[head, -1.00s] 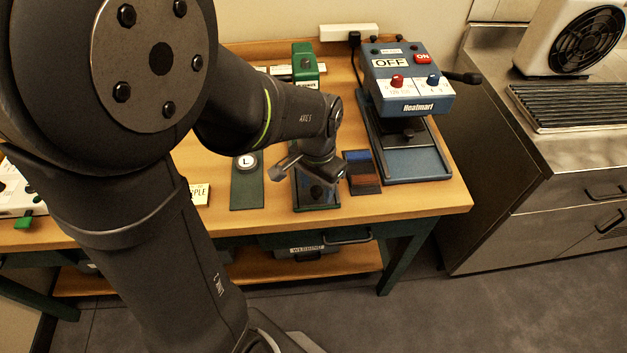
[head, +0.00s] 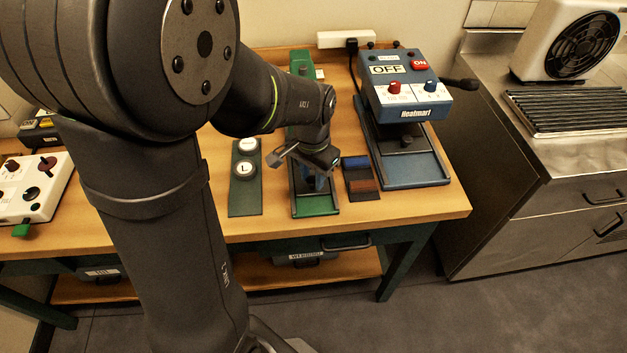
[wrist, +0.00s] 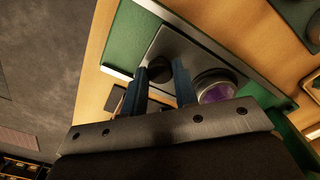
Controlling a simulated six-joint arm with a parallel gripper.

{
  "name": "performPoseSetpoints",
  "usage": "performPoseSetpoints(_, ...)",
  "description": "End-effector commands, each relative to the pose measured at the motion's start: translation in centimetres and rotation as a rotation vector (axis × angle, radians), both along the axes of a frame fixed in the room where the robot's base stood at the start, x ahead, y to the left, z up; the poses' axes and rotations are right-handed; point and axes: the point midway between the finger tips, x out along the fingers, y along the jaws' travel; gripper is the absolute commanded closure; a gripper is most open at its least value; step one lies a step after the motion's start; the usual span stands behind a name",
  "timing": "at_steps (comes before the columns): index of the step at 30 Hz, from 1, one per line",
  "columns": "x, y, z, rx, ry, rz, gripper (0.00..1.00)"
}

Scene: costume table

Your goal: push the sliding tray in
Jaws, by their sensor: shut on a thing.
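The sliding tray (wrist: 205,52) is a dark grey metal plate on a green base (wrist: 122,40), seen in the wrist view. It has a black knob (wrist: 159,69) near one end. My gripper (wrist: 160,76) is shut on the knob, with a blue finger on either side. A round cup with a purple face (wrist: 216,92) sits on the tray beside the fingers. In the head view my gripper (head: 318,182) is over the front half of the green base (head: 316,206). My arm hides much of the tray there.
A blue heat press (head: 405,100) stands to the right. Blue and brown blocks (head: 361,180) lie close beside the green base. A dark green plate with round white-lettered pieces (head: 245,195) lies to the left. A white control box (head: 35,190) is at the far left.

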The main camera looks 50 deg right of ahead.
Motion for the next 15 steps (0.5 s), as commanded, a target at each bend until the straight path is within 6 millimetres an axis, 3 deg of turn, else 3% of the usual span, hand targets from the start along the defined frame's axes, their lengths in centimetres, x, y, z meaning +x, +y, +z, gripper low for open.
performPoseSetpoints(5,-0.04,-0.04,0.04,-0.003,0.0,0.0,1.0)
performPoseSetpoints(6,-0.05,-0.04,0.04,-0.003,0.0,0.0,0.66)
performPoseSetpoints(8,-0.05,-0.03,0.03,-0.002,0.0,0.0,0.54)
performPoseSetpoints(15,-0.05,0.01,0.02,-0.001,0.0,0.0,0.52)
